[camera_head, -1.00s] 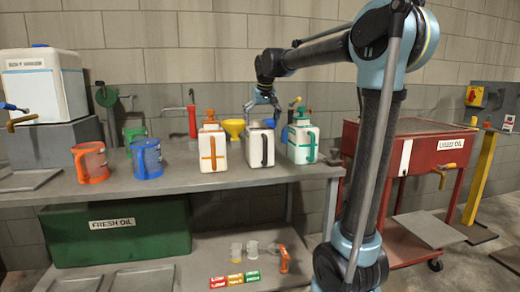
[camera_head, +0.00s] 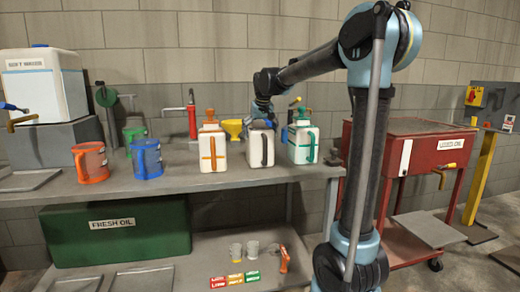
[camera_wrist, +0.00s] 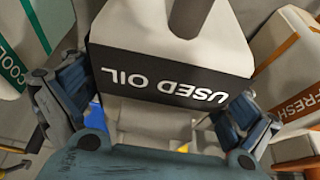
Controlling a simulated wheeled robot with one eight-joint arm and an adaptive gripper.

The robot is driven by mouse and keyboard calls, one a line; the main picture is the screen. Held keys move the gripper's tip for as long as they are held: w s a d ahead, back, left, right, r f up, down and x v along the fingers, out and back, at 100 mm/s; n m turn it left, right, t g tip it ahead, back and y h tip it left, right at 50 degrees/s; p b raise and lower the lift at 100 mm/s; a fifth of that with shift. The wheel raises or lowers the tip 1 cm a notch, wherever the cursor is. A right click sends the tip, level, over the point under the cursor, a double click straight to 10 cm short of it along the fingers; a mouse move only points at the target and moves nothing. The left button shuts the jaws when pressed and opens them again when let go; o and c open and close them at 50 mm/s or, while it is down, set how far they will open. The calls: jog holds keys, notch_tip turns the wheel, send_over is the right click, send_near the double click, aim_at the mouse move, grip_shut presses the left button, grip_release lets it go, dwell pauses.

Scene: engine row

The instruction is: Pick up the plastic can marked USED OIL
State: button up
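The plastic can marked USED OIL (camera_head: 260,150) is white with a dark handle. It stands on the bench between two similar cans. In the wrist view the can (camera_wrist: 170,72) shows its black label upside down, close in front of the camera. My gripper (camera_head: 263,114) is at the top of this can in the head view. In the wrist view my gripper (camera_wrist: 155,95) has its fingers spread on either side of the can's upper part. Gaps show beside the narrow neck. Whether a finger touches the can I cannot tell. The fingertips are partly hidden in the head view.
An orange-marked can (camera_head: 213,150) stands close on the left, and a green-marked can (camera_head: 303,144) close on the right. A yellow funnel (camera_head: 233,128) is behind. Orange (camera_head: 90,162) and blue (camera_head: 147,160) jugs stand further left. A red cart (camera_head: 420,150) is to the right.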

jog(key=c, duration=0.9)
